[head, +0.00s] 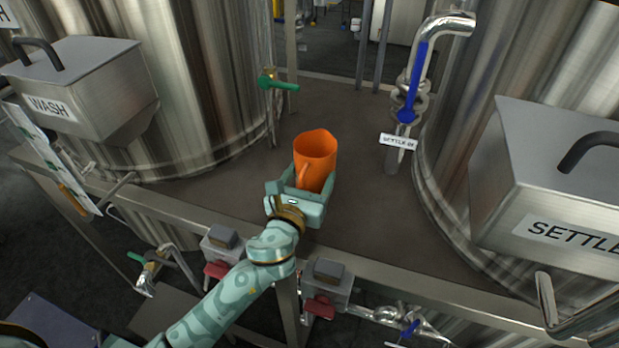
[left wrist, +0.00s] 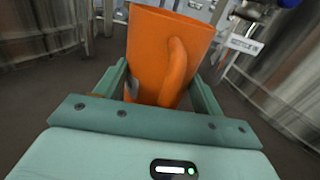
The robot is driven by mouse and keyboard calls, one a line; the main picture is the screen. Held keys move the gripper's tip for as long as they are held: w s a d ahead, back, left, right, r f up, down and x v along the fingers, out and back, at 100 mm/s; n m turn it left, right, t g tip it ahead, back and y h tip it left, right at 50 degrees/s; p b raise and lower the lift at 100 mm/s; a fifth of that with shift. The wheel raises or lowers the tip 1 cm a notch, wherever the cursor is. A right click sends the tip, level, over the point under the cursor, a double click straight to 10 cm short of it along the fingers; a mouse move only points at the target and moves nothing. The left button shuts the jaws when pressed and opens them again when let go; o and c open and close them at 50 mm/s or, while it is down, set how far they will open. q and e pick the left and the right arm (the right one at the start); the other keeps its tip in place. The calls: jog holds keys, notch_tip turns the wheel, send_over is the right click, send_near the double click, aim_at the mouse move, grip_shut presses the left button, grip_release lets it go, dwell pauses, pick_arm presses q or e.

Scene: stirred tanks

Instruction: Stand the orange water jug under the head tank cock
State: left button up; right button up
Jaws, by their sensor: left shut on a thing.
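The orange water jug (head: 316,158) is upright in the jaws of my left gripper (head: 308,186), over the dark deck between the two big steel tanks. In the left wrist view the jug (left wrist: 165,52) fills the space between the two green fingers of the gripper (left wrist: 160,92), with its handle facing the camera. I cannot tell whether its base touches the deck. A cock with a green lever (head: 278,84) is behind and left of the jug. A cock with a blue lever (head: 413,85) is on a bent pipe to the right. Neither is labelled head tank. My right gripper is out of view.
The wash tank (head: 205,70) with its WASH box (head: 80,90) stands left. The settle tank (head: 455,130) with its SETTLE box (head: 560,180) stands right. The deck (head: 350,110) around the jug is clear.

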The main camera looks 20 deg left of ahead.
pick_arm(q)
jog(key=shift+f, duration=0.2)
jog(key=o, duration=1)
jog(key=shift+r, duration=0.1)
jog(key=shift+r, duration=0.25)
jog(key=s, duration=1.2)
jog(key=shift+a+f, duration=0.1)
jog(key=shift+a, duration=0.1)
